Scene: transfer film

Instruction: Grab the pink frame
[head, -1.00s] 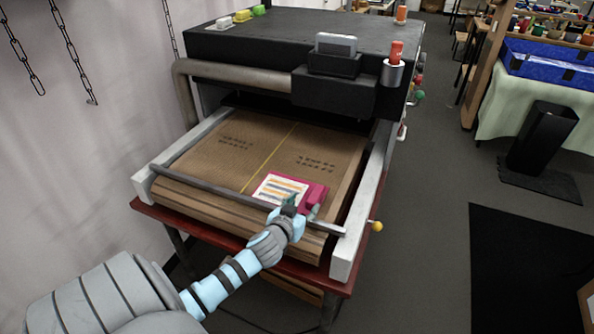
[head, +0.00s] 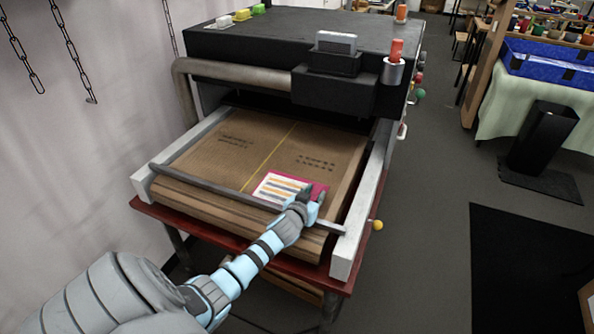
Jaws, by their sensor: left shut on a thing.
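The pink frame (head: 318,187) lies on the brown conveyor belt near its front right. A white sheet with orange and blue stripes (head: 277,188) lies on its left part. My left gripper (head: 311,195) is at the frame's right side, shut on the frame, with its fingers over the pink part. The fingers and wrist cover the frame's near right portion. My right gripper is not in view.
The belt (head: 225,165) runs into a black dryer machine (head: 290,45) behind. A grey bar (head: 215,194) crosses the belt's front, under my left arm. White side rails (head: 352,225) flank the belt. The belt's left half is clear.

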